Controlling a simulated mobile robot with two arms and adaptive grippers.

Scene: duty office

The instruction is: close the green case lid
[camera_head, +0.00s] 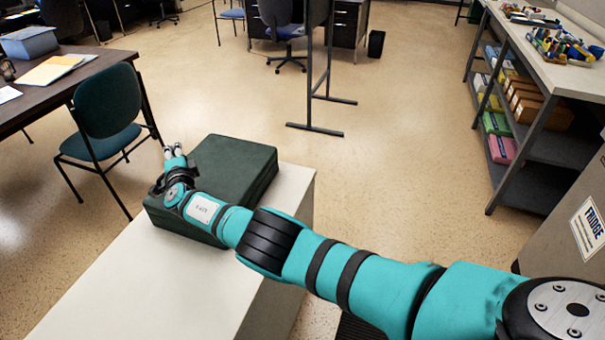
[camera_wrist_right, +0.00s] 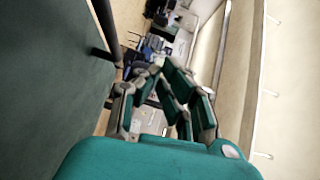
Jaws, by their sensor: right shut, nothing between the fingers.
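The dark green case (camera_head: 236,165) sits on the white cabinet top. Its lid looks flat and down on the base; the arm hides part of the front, so I cannot tell whether the seam is fully tight there. My right arm reaches across the case from the right. My right gripper (camera_head: 174,151) is shut and empty at the case's left edge. In the right wrist view the gripper (camera_wrist_right: 165,90) points away from the camera, with a green surface, likely the case (camera_wrist_right: 45,80), close on the left. My left gripper is out of view.
The white cabinet top (camera_head: 120,285) is bare in front of the case. A green chair (camera_head: 105,105) and a dark desk (camera_head: 90,75) stand to the left. A shelf unit (camera_head: 540,75) stands at the right, near a fridge sign (camera_head: 588,229). The floor behind the case is open.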

